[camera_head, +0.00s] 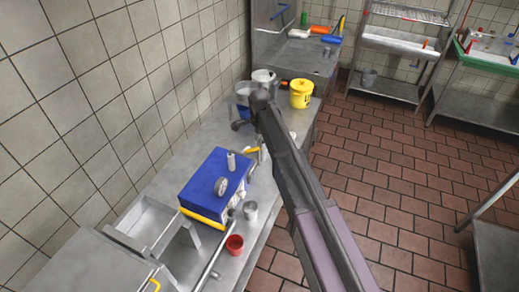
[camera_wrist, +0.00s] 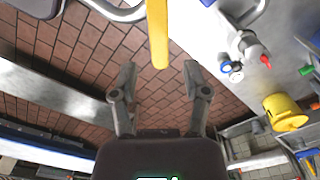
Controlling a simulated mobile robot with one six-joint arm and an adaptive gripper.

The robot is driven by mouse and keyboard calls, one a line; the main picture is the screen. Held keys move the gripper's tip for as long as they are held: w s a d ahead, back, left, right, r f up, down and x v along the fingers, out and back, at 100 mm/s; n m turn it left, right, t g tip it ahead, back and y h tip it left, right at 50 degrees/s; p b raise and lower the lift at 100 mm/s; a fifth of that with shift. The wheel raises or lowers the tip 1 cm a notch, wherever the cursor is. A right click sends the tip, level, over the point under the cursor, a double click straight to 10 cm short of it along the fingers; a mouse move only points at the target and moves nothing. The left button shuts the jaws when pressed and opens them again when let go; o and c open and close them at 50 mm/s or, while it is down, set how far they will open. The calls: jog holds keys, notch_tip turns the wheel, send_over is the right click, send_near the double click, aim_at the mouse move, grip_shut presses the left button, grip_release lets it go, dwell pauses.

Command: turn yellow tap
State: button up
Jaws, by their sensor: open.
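A yellow handle (camera_wrist: 157,35), which looks like the yellow tap, reaches down from the top edge of the wrist view. Its rounded lower end lies in line with the gap between my fingertips. In the camera_head view a short yellow bar (camera_head: 251,149) shows at the right rear of the blue-topped machine (camera_head: 213,185), just left of my arm. My gripper (camera_wrist: 160,78) is open, its two fingers apart on either side of the handle's end. I see no contact. The gripper is mostly hidden by my arm in the camera_head view.
A yellow bucket (camera_head: 301,93) stands on the steel counter (camera_head: 180,160) behind my arm. A tiled wall bounds the left; brown floor is open at right.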

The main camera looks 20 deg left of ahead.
jog(key=shift+f+b, duration=0.85)
jog(key=shift+f, duration=0.3)
grip_shut()
